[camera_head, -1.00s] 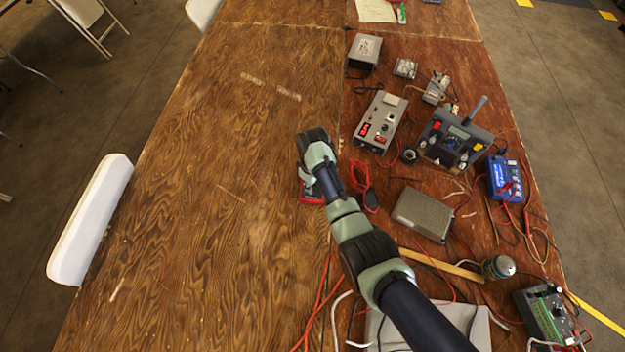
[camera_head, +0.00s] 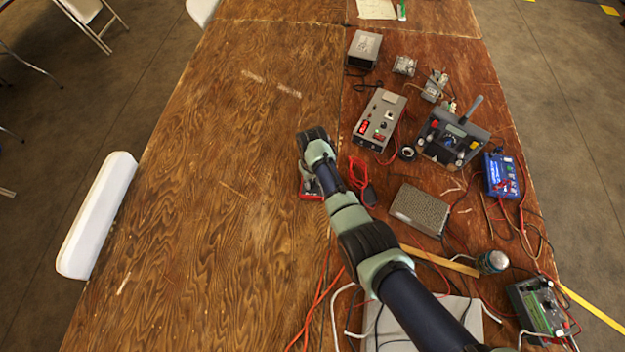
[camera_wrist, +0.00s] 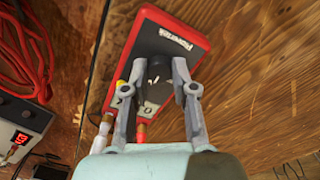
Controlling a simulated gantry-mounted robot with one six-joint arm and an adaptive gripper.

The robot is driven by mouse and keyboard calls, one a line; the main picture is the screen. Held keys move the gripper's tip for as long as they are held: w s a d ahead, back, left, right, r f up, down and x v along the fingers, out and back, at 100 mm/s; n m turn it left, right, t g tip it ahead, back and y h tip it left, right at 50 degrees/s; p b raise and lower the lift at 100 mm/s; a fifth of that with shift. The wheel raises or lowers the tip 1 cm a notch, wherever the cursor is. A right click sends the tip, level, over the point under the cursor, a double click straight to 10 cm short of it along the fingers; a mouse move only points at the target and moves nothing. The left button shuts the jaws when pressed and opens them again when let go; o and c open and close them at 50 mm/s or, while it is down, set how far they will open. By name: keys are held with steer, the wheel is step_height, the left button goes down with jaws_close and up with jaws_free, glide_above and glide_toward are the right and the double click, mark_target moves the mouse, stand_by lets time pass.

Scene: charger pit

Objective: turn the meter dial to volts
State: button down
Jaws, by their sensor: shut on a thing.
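The meter (camera_wrist: 165,48) is a dark handheld unit with a red rim, lying on the wooden table; in the wrist view its lettered end points away to the upper right. Its dial (camera_wrist: 158,78) shows between my fingertips. My gripper (camera_wrist: 160,68) is over the meter's face with its fingers shut on the dial. I cannot read the dial's setting. Probe plugs (camera_wrist: 122,90) sit at the meter's near end. In the head view the meter (camera_head: 310,186) is mostly hidden under my gripper (camera_head: 312,182).
Red leads (camera_wrist: 22,50) lie coiled left of the meter. A power supply with a red display (camera_head: 380,120), a device with knobs (camera_head: 452,140), a grey box (camera_head: 420,210) and a blue unit (camera_head: 500,175) stand to the right. The table's left side is clear.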

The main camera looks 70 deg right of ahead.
mark_target(313, 183)
steer(key=c, duration=0.9)
jaws_free()
step_height(313, 183, up, 12)
steer(key=shift+r, duration=0.1)
